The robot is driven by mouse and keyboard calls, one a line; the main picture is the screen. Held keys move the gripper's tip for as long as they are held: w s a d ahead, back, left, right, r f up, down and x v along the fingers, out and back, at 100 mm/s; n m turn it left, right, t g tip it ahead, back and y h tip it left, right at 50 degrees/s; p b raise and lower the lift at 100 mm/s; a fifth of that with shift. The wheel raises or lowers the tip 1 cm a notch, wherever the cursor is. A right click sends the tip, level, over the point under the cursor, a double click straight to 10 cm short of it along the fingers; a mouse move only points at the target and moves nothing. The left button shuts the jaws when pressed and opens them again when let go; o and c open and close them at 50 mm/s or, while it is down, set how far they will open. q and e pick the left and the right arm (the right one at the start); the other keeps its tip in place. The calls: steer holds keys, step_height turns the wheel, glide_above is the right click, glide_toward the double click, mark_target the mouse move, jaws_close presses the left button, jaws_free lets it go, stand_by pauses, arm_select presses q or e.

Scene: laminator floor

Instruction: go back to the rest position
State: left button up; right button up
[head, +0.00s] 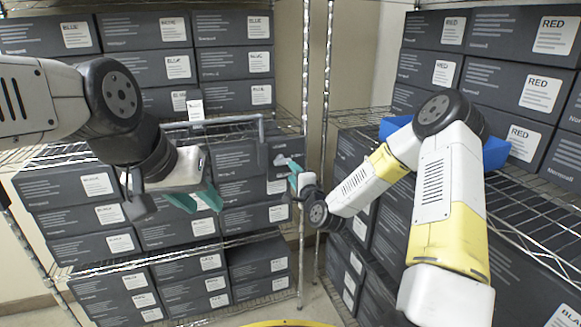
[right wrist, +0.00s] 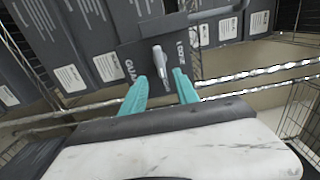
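My left gripper (head: 198,200) hangs at the end of the left arm in the head view, in front of the left rack. Its teal fingers point down and to the right, and their gap is not clear. My right gripper (head: 286,170) is in the middle of the head view, with its arm bent in from the right. In the right wrist view its two teal fingers (right wrist: 160,93) stand apart. A grey lever-like piece (right wrist: 160,58) shows between and beyond them; I cannot tell how far off it is. I see nothing held in the right gripper.
A left wire rack holds dark boxes, with BLUE-labelled ones (head: 130,32) on top. A grey bar frame (head: 235,120) stands at its middle shelf. A right rack holds RED-labelled boxes (head: 542,93) and a blue bin (head: 495,152) behind my right arm. A narrow gap separates the racks.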

steer(key=s+d+r+n+g+h, duration=0.2)
steer(key=s+d+r+n+g, duration=0.15)
steer(key=s+r+n, duration=0.35)
steer(key=s+d+r+n+g+h, duration=0.1)
steer(key=s+d+r+n+g, duration=0.1)
steer(key=s+r+n+g, duration=0.45)
steer(key=s+d+r, duration=0.1)
steer(key=s+d, duration=0.1)
steer(key=s, duration=1)
steer(key=s+d+r+n+g, duration=0.1)
steer(key=s+d+r, duration=0.1)
steer(key=s, duration=1.1)
steer(key=shift+s+d, duration=0.2)
steer(key=shift+d, duration=0.45)
steer(key=shift+n, duration=0.25)
